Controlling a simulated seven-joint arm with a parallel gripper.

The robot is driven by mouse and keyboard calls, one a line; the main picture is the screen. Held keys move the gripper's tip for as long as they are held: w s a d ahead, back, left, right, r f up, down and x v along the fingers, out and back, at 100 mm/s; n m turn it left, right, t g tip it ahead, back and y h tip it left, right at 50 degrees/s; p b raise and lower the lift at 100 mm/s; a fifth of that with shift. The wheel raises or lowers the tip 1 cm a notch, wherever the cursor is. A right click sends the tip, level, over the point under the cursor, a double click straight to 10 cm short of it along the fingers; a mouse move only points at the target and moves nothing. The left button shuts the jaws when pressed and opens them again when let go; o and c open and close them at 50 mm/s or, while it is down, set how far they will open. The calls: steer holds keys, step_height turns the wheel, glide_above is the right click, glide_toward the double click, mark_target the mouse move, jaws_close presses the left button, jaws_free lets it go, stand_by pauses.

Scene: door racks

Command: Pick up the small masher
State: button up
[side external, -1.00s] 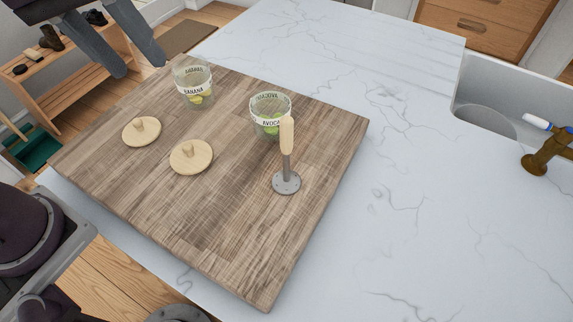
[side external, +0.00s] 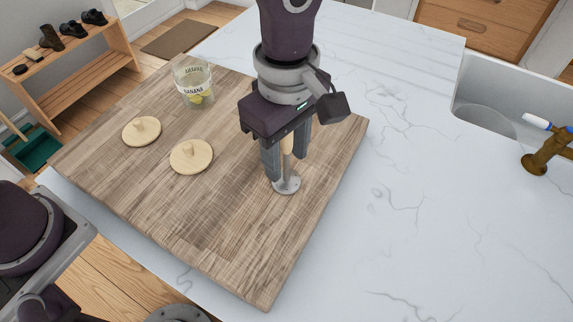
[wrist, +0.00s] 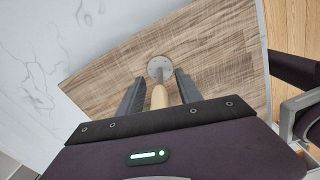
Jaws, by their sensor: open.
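The small masher stands upright on the wooden board (side external: 215,225), with a pale wooden handle (side external: 287,146) and a round grey metal base (side external: 287,186). My gripper (side external: 285,165) points down over it, with its fingers on either side of the masher's handle. In the wrist view the handle (wrist: 159,97) lies between the two open fingers of my gripper (wrist: 160,85), with gaps showing beside it. The masher's base (wrist: 160,68) shows beyond the fingertips. The upper end of the handle is hidden by my gripper.
A glass jar labelled BANANA (side external: 194,86) stands at the board's back left. Two round wooden lids (side external: 141,131) lie on its left part. The board's front is clear.

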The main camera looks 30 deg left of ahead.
jaws_close()
stand_by(1.4)
